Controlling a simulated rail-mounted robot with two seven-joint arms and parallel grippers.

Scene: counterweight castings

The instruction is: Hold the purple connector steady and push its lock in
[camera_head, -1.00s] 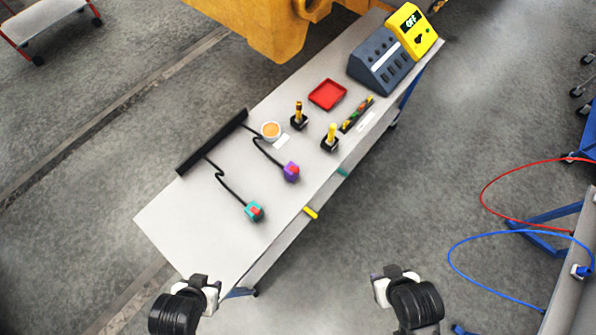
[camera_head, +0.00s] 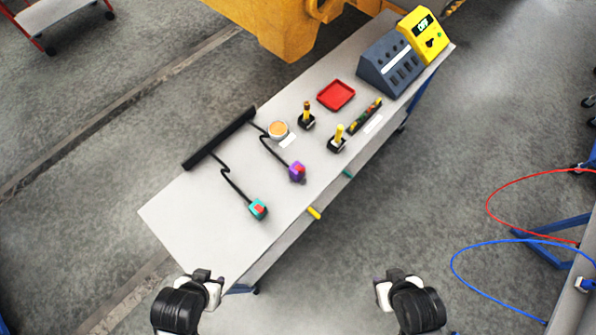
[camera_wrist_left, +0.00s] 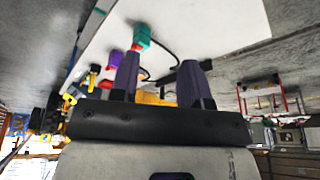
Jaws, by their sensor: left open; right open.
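The purple connector (camera_head: 297,171) lies on the grey table (camera_head: 190,225), on the end of a black cable, with a small red part on top that may be its lock. It also shows small in the left wrist view (camera_wrist_left: 115,58). A teal connector (camera_head: 258,209) with a red part lies nearer. My left gripper (camera_head: 212,278) is open and empty off the table's near end, apart from both connectors. In the left wrist view its two fingers (camera_wrist_left: 158,80) stand apart. My right gripper (camera_head: 386,280) is open and empty over the floor, right of the table.
A black bar (camera_head: 220,138) holds the cables' far ends. An orange-topped round cup (camera_head: 278,129), two yellow-handled tools (camera_head: 338,138), a red tray (camera_head: 336,95) and a dark box (camera_head: 390,66) stand farther back. A yellow handle (camera_head: 314,213) sticks out at the table's right edge.

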